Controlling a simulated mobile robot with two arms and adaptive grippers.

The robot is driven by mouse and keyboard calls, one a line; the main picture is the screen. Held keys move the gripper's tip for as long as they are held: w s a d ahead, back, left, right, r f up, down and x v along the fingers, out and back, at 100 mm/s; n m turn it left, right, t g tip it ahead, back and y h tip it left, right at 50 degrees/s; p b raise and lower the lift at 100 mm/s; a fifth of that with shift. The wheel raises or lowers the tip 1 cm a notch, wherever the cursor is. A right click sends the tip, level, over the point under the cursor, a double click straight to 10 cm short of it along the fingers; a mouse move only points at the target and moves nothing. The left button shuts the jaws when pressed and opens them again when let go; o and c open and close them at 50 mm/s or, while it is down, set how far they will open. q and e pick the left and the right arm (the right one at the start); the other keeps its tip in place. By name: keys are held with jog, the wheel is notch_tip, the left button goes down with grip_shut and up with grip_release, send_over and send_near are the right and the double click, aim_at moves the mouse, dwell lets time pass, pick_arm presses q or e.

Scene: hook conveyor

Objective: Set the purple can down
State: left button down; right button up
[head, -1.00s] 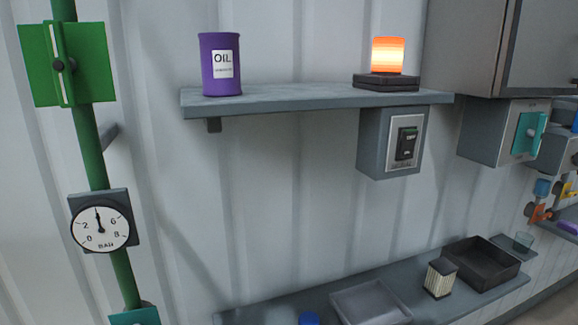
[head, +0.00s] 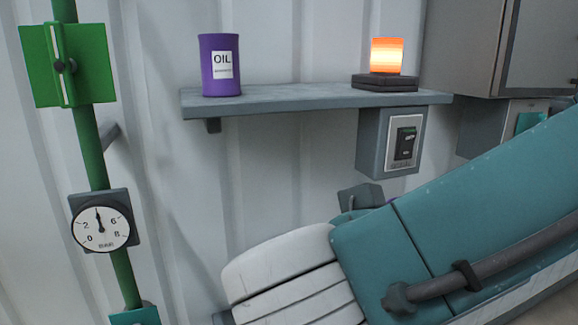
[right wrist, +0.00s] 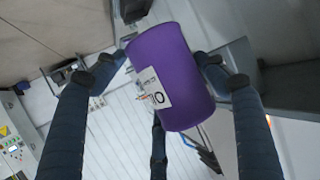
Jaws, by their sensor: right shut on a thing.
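In the right wrist view a purple can (right wrist: 172,75) with a white label is held between the dark fingers of my right gripper (right wrist: 162,62). The can looks tilted in that view, and no surface touches it that I can see. Another purple can (head: 221,66), labelled OIL, stands upright at the left end of the upper shelf (head: 290,97). My left gripper is not in view.
A glowing orange lamp (head: 387,57) on a dark base stands at the shelf's right end. The shelf between can and lamp is clear. A switch box (head: 391,140) hangs below. A green pipe with a gauge (head: 100,221) and green valve (head: 90,62) stands at left.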

notch_tip(320, 180, down, 40)
jog(key=s+d+m+g+h+b, duration=0.2)
jog(key=b, duration=1.2)
jog(key=shift+d+r+m, duration=0.25)
jog(key=shift+d+m, duration=0.05)
jog(key=w+a+r+n+t+y, duration=0.1)
jog(key=w+a+n+t+y, duration=0.1)
jog(key=a+n+y, duration=0.4)
jog(key=w+a+r+n+t+y, duration=0.1)
jog(key=w+a+n+t+y, duration=0.1)
jog(key=a+n+y, duration=0.4)
jog(key=a+t+y, duration=0.1)
jog(key=a, duration=0.4)
jog(key=shift+n, duration=0.4)
